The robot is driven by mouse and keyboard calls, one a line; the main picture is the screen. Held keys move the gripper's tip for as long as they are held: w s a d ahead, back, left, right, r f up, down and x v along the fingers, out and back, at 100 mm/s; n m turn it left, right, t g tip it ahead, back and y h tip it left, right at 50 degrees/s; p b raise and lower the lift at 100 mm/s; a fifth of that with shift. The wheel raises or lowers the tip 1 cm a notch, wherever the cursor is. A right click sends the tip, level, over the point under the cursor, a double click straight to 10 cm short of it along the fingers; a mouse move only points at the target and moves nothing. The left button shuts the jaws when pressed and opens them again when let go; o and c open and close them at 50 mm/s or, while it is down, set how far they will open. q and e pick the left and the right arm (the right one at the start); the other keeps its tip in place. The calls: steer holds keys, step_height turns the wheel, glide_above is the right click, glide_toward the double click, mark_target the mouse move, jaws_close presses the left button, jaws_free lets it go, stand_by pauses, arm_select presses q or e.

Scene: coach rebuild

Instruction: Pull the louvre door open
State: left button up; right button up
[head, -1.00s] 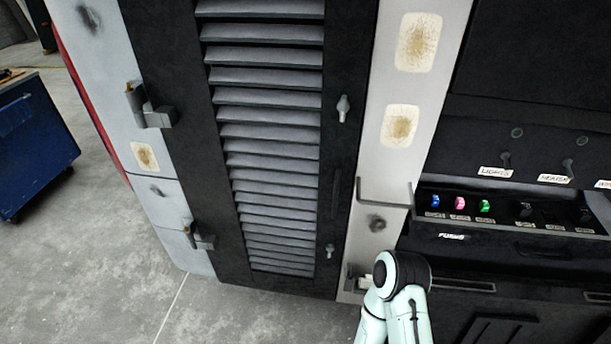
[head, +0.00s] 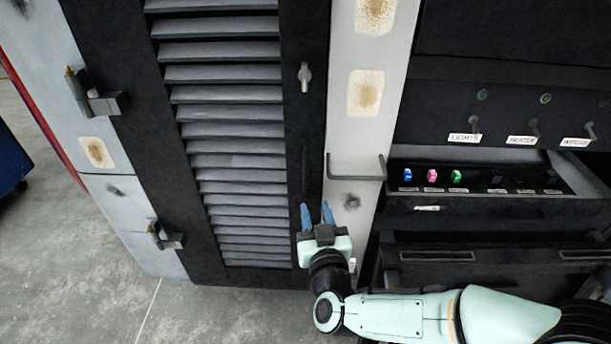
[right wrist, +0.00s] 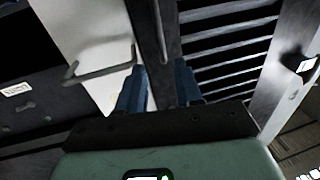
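The louvre door (head: 145,150) is a tall black panel with grey slats (head: 228,130), and it looks closed. A slim dark pull handle (head: 305,170) runs upright on its right stile. A grey turn latch (head: 305,76) sits above the handle; the lower latch is hidden behind my gripper. My right gripper (head: 316,210) is open in front of the stile, just below the handle, with its blue fingers apart. In the right wrist view, the fingers (right wrist: 160,85) are also apart, with a dark upright strip of the door between them. I cannot tell whether they touch it. My left gripper is out of view.
A grey bar handle (head: 357,178) sticks out of the white post right of the door. Further right is a black console (head: 480,208) with coloured switches. Hinges (head: 98,102) are on the door's left side. Bare concrete floor (head: 70,270) lies at lower left.

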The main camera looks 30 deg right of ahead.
mark_target(306, 175)
steer(key=p+x, duration=0.1)
steer(key=x, duration=1.2)
steer(key=shift+w, duration=0.15)
jaws_close()
